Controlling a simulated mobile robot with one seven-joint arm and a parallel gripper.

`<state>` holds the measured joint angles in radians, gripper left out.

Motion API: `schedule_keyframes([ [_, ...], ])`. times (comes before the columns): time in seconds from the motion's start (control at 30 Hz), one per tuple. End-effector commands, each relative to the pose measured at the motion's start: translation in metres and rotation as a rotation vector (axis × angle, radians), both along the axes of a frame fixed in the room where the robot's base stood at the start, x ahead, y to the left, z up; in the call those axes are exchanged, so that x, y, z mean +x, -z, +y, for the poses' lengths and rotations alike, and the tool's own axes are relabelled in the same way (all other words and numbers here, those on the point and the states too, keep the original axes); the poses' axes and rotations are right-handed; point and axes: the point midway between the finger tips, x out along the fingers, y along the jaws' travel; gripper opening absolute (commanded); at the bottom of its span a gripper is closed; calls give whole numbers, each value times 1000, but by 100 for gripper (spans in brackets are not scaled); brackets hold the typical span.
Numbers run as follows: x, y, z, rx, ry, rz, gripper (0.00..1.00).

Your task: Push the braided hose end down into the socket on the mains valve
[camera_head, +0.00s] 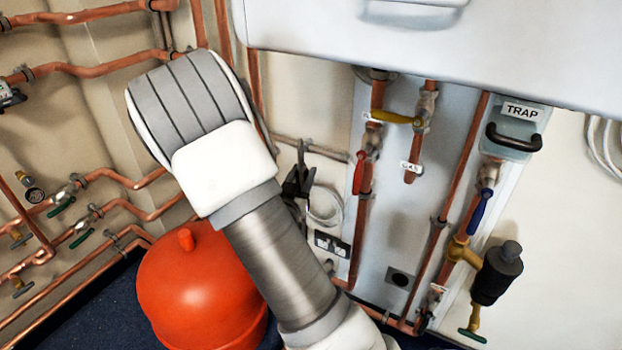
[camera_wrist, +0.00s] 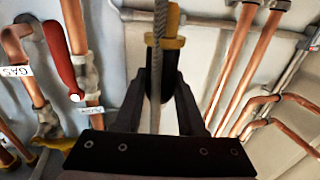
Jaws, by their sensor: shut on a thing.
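My gripper (camera_wrist: 160,92) is shut on the dark, brass-collared end of the braided hose (camera_wrist: 165,43) in the wrist view. The grey braid (camera_wrist: 160,12) runs up out of the picture above the brass collar. In the head view my gripper (camera_head: 299,178) shows as a small black shape beside my forearm, left of the valve panel; the hose is too small to make out there. No valve is readably marked as mains. A blue-levered valve (camera_head: 480,210) stands at the right, with a brass branch and black cylinder (camera_head: 498,273) below it. I cannot identify the socket.
A red-levered valve (camera_head: 361,170) and a yellow-levered valve (camera_head: 392,117) sit on copper pipes under the white boiler casing (camera_head: 430,45). The trap (camera_head: 516,130) hangs at the right. An orange vessel (camera_head: 195,285) stands low left. Copper pipes (camera_wrist: 280,105) fill the wrist view's right.

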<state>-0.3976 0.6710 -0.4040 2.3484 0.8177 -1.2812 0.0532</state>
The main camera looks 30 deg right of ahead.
Motion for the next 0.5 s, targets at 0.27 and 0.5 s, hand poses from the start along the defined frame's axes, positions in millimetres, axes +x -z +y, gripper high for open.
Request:
schedule_keyframes([
  [0.27,27,-1,8,0,-42,-1,0],
  [0.5,50,-1,14,0,-77,-1,0],
])
